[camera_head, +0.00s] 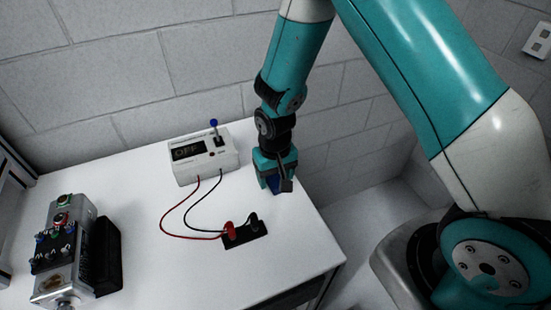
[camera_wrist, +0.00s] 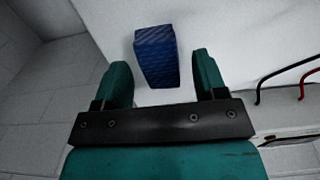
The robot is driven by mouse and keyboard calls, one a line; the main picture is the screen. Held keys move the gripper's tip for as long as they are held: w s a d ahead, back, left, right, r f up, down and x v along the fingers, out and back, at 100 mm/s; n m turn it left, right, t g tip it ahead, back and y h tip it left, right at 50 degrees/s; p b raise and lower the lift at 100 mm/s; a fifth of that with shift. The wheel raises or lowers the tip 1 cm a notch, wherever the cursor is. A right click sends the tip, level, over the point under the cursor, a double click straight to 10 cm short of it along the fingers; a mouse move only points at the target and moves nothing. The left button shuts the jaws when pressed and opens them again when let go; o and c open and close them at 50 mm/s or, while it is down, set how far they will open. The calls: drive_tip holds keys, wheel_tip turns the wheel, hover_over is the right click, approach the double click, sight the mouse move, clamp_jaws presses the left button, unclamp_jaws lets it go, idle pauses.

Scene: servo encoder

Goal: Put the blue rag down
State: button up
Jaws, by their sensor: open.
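The blue rag (camera_wrist: 156,56) is a dark blue patterned block in the wrist view. It is on the white table (camera_wrist: 112,18) near its edge, between and slightly beyond my two fingers. My gripper (camera_wrist: 162,72) is open, with a gap between each finger and the rag. In the head view my gripper (camera_head: 275,182) points down over the table's right edge.
A white box reading OFF (camera_head: 203,157) with a blue-tipped lever stands left of my gripper. Red and black wires run from it to a black terminal block (camera_head: 245,235). A grey device (camera_head: 62,255) with knobs stands far left. A block wall is behind.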

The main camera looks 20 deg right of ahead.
sight(275, 179)
wheel_tip(275, 179, up, 10)
drive_tip(key=b, duration=0.2)
drive_tip(key=s+a+r+n+y, duration=0.2)
drive_tip(key=s+r+n, duration=0.1)
drive_tip(key=s+r, duration=0.5)
drive_tip(key=s+a+r+n+y, duration=0.2)
drive_tip(key=s+r+n, duration=0.2)
drive_tip(key=s+r, duration=0.4)
drive_tip(key=s, duration=0.4)
drive_tip(key=shift+a, duration=0.2)
